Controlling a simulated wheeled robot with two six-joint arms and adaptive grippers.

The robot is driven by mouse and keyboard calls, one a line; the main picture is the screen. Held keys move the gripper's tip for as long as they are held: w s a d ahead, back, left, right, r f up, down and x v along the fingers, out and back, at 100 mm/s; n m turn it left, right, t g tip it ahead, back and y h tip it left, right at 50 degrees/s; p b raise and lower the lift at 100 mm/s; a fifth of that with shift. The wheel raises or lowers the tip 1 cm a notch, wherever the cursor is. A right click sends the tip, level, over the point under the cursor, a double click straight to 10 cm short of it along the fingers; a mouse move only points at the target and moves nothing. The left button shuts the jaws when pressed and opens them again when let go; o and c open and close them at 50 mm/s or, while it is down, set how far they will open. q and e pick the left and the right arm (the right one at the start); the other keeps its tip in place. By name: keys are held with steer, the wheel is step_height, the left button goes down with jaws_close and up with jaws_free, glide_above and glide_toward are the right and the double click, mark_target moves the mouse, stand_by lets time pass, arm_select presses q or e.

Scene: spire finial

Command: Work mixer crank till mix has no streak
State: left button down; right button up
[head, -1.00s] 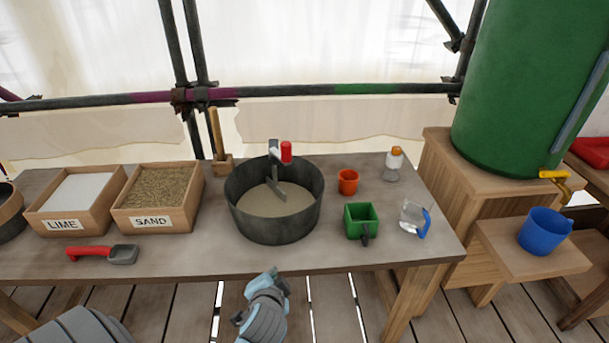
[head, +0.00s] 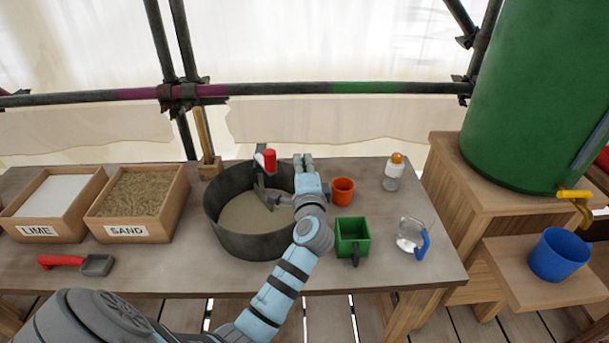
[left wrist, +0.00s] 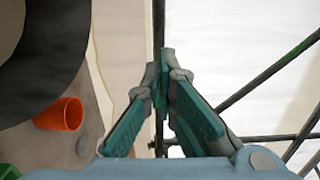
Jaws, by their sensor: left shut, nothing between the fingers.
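The mixer is a dark round tub (head: 232,240) on the bench, with a crank whose red handle (head: 269,160) stands up over its far side. A grey paddle reaches down into the beige mix (head: 243,212). The visible mix looks even, but my arm hides its right part and fine streaks cannot be told. My left gripper (head: 303,160) is shut and empty at the tub's right far side, apart from and right of the red handle. In the left wrist view the closed fingers (left wrist: 164,75) point away from the tub (left wrist: 55,60). My right gripper is out of view.
An orange cup (head: 342,191), a green box-shaped cup (head: 352,233), a clear jug (head: 410,236) and a bottle (head: 394,175) stand right of my arm. Lime (head: 58,195) and sand (head: 140,193) boxes and a red-handled scoop (head: 76,264) are left. Scaffold poles cross behind.

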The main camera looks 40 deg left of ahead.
arm_select(q)
steer(key=a, duration=0.2)
steer(key=s+a, duration=0.1)
steer(key=a, duration=0.1)
steer(key=shift+f+p, duration=0.1)
steer(key=shift+p, duration=0.3)
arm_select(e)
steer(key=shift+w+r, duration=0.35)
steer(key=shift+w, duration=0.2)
arm_select(q)
steer(key=shift+d, duration=0.1)
